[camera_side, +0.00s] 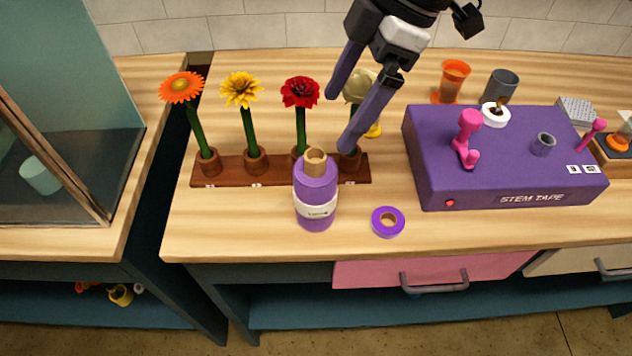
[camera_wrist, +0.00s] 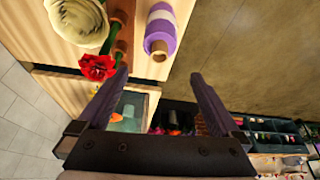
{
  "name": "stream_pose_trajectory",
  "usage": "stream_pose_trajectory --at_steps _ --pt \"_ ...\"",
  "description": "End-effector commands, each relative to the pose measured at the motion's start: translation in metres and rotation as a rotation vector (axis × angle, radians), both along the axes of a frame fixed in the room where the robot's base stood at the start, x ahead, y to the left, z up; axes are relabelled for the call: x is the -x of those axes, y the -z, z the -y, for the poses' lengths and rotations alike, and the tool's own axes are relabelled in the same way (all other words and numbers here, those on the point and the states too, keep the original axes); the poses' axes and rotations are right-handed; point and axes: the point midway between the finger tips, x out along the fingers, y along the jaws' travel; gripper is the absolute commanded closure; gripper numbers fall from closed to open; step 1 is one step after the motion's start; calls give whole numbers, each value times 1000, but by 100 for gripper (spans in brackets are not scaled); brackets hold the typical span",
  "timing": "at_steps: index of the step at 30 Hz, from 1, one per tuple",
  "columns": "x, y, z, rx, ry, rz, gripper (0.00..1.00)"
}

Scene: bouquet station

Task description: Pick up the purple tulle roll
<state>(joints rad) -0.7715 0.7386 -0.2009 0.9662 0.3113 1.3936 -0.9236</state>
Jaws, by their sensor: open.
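The purple tulle roll (camera_side: 316,178) stands upright near the front of the wooden counter. It has a white label band and a tan core sticking out at the top. It also shows in the wrist view (camera_wrist: 162,20), at the top, beyond my fingertips. My gripper (camera_side: 339,122) is open and empty. In the side view its fingertips are above and behind the roll, apart from it. In the wrist view my gripper (camera_wrist: 158,75) shows both fingers spread with nothing between them.
A brown rack (camera_side: 225,171) behind the roll holds an orange, a yellow, a red and a cream flower. A flat purple tape ring (camera_side: 376,222) lies to the right. A purple stem tape machine (camera_side: 425,165) stands further right.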

Motion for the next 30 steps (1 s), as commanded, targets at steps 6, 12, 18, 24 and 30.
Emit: stream_pose_trajectory --at_steps 6,12,18,24,30 --pt "2 41 -15 6 1 -5 0" --pt "2 65 -25 3 2 -3 0" --pt "3 76 -29 3 2 -3 0" --pt "4 103 -41 4 1 -4 0" --pt "4 117 -47 1 3 -1 0"
